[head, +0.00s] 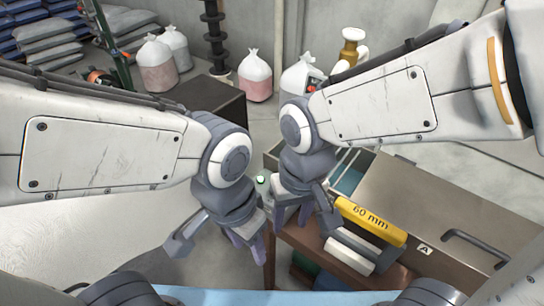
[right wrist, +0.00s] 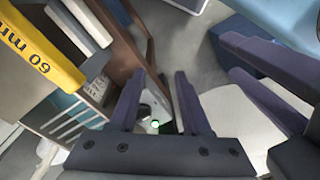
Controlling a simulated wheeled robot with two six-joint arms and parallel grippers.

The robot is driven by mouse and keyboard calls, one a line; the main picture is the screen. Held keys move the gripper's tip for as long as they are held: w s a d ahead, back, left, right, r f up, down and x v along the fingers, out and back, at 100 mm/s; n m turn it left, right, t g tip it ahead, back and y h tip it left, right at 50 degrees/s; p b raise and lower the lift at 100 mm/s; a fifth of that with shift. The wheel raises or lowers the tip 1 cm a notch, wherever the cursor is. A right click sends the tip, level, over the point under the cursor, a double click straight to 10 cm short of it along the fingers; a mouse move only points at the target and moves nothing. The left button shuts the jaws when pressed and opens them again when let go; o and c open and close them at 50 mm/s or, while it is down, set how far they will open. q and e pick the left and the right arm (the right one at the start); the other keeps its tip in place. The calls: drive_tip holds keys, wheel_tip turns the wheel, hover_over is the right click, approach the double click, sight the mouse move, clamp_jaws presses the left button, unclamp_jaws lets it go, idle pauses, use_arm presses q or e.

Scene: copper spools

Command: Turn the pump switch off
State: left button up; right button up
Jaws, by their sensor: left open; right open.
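A small green light (head: 260,180) glows between my two grippers in the head view. In the right wrist view it shows low in the middle, on a small pale housing partly hidden by the gripper's body. Which part is the switch, and its position, I cannot tell. My right gripper (head: 303,214) is open and empty, just right of the light in the head view; its dark fingers (right wrist: 158,82) stand apart in the right wrist view. My left gripper (head: 250,246) is open and points down, below and left of the light. Its purple fingers also show at the right of the wrist view.
A yellow block marked 60 mm (head: 370,221) and white blocks (head: 349,257) lie on a brown shelf at the right. A metal case (head: 440,215) stands beside them. White bags (head: 254,72) stand at the back. The two grippers are close together.

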drive_tip(key=w+a+r+m+p, duration=0.1)
drive_tip(key=w+r+m+p, duration=0.1)
drive_tip(key=w+m+p, duration=0.4)
drive_tip(key=w+a+r+m+p, duration=0.1)
drive_tip(key=w+r+m+p, duration=0.2)
drive_tip(key=w, duration=0.6)
drive_tip(key=shift+m+h, duration=0.4)
drive_tip(key=shift+m, duration=0.4)
wheel_tip(320, 180, down, 11)
drive_tip(key=shift+a+r+p, duration=0.1)
drive_tip(key=shift+a+p, duration=0.05)
drive_tip(key=shift+p, duration=0.9)
use_arm(q)
wheel_tip(320, 180, up, 14)
use_arm(e)
drive_tip(key=shift+f, duration=0.75)
use_arm(q)
drive_tip(key=shift+f, duration=0.1)
use_arm(e)
clamp_jaws()
